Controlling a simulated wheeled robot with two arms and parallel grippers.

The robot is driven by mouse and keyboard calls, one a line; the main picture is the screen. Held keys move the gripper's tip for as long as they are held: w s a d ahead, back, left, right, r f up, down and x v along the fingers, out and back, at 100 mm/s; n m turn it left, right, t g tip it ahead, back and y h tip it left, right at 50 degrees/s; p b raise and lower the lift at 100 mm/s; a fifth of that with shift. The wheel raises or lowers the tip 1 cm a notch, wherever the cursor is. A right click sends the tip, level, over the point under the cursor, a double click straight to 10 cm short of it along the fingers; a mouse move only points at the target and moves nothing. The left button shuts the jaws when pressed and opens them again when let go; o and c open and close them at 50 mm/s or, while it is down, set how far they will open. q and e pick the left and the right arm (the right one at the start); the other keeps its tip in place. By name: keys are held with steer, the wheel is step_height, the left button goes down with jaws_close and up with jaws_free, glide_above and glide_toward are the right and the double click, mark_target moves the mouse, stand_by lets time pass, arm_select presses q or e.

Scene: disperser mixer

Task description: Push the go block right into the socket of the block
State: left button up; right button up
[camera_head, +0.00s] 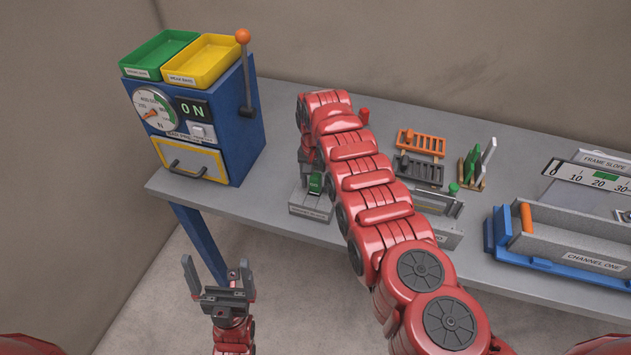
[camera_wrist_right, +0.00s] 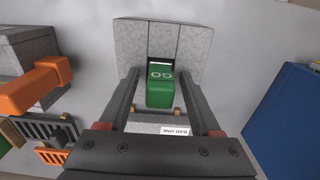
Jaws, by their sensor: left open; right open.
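The green go block (camera_wrist_right: 160,92) is in the right wrist view, its GO lettering upside down there. Its far end meets a dark socket opening in the grey block (camera_wrist_right: 190,45); how deep it sits I cannot tell. In the head view the go block (camera_head: 315,183) shows green above the grey block's labelled base (camera_head: 308,207). My right gripper (camera_wrist_right: 159,76) is open, with one finger on each side of the go block; contact is unclear. In the head view my right arm partly hides this spot. My left gripper (camera_head: 217,276) is open and empty, in front of the table.
A blue machine (camera_head: 240,130) with a lever and a green (camera_head: 158,55) and a yellow tray (camera_head: 202,62) stands at the left. Orange (camera_head: 420,143) and dark racks (camera_head: 418,170) stand right of my arm. A channel fixture (camera_head: 565,245) is at the far right.

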mark_target(315, 175)
steer(key=shift+r, duration=0.3)
steer(key=shift+r+p, duration=0.35)
step_height(315, 175, up, 3)
steer(key=shift+w+f, duration=0.1)
step_height(315, 175, up, 8)
steer(key=shift+f+b, duration=0.25)
steer(key=shift+b, duration=0.8)
steer(key=shift+r, duration=0.4)
steer(key=shift+r, duration=0.1)
